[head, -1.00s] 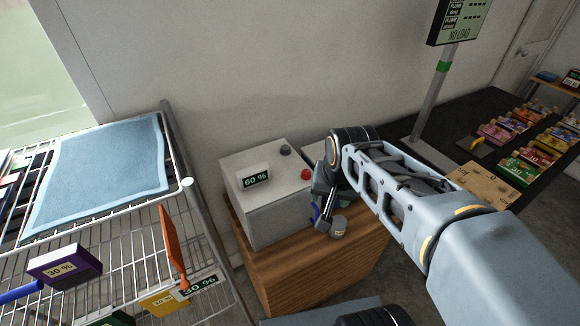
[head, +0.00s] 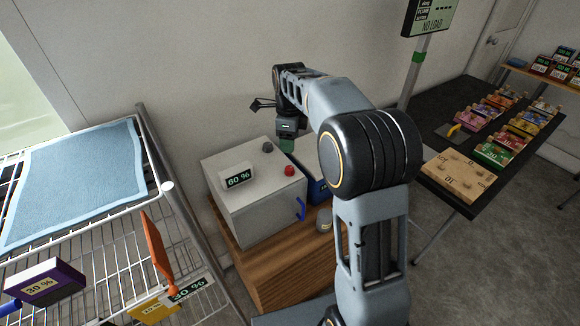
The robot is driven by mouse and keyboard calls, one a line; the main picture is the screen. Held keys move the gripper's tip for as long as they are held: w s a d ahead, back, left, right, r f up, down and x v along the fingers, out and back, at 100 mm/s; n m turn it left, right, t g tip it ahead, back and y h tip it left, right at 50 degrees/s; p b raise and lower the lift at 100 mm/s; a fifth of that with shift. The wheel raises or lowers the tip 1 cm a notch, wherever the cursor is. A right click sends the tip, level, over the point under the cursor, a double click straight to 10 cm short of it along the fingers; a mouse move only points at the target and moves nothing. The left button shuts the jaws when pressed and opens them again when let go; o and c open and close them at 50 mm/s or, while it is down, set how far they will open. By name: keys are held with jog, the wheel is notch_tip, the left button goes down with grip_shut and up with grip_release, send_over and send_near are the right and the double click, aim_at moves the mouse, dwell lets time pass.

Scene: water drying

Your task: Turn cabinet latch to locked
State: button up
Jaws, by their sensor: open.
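The cabinet (head: 240,210) is a white-grey box on a wooden stand, with a 60 % display (head: 238,179) on top. A dark grey knob (head: 267,147) and a red knob (head: 289,170) sit on its top. A curved blue handle (head: 301,209) is on its right-hand front face. I cannot tell which part is the latch or how it is set. My gripper (head: 258,104) is open and empty, pointing left in front of the wall. In the picture it is above the cabinet's back edge, apart from the knobs.
A wire rack (head: 160,235) with a blue cloth (head: 80,180) stands at the left. A blue box (head: 318,190) and a grey rounded piece (head: 324,219) are right of the cabinet on the wooden stand (head: 275,268). A dark table (head: 455,190) with several coloured packs is at the right.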

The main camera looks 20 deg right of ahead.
aim_at(290, 168)
notch_tip(290, 168, down, 11)
jog(key=shift+r, duration=0.1)
dwell(0.3)
jog(key=c, duration=0.9)
